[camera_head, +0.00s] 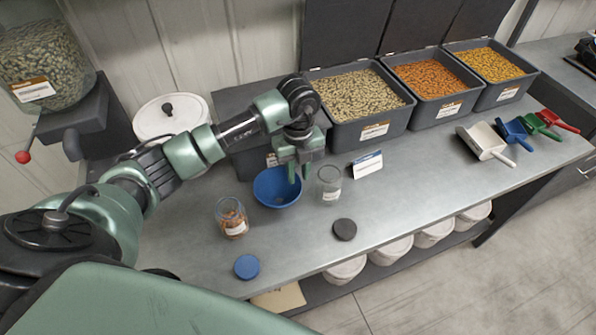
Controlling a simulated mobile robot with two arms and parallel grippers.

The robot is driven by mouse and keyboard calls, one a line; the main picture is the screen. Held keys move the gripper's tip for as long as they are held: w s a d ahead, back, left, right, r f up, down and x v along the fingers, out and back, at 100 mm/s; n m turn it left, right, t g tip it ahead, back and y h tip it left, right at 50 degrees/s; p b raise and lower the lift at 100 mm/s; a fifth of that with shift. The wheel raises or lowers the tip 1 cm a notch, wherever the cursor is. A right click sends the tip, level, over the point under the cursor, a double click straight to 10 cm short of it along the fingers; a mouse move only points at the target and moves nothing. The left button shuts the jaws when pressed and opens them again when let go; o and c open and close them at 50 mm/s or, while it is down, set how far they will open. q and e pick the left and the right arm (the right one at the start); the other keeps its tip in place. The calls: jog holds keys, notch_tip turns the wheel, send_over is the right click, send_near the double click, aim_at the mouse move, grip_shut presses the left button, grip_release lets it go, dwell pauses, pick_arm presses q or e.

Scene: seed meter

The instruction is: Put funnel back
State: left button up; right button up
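The blue funnel (270,190), seen from above as a wide bowl shape, is on or just above the grey metal counter, left of an empty glass jar (329,186). Its spout is hidden. My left gripper (298,176) points down at the funnel's right rim, with one finger over the inside of the bowl and the other by its outer side. Whether the fingers are pressed on the rim is too small to tell. My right gripper is not in view.
A jar of brown seeds (232,222), a blue lid (246,267) and a black lid (344,229) stand in front. Seed bins (375,127) and scoops (484,142) are to the right. The counter's front right is clear.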

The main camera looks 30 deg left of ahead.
pick_arm(q)
jog(key=shift+w+a, duration=0.1)
jog(key=shift+a, duration=0.1)
jog(key=shift+d+r, duration=0.1)
jog(key=shift+r, duration=0.45)
notch_tip(320, 180, up, 12)
jog(key=b, duration=0.2)
jog(key=shift+f+b, duration=0.25)
jog(key=shift+b, duration=0.05)
jog(key=shift+f, duration=0.1)
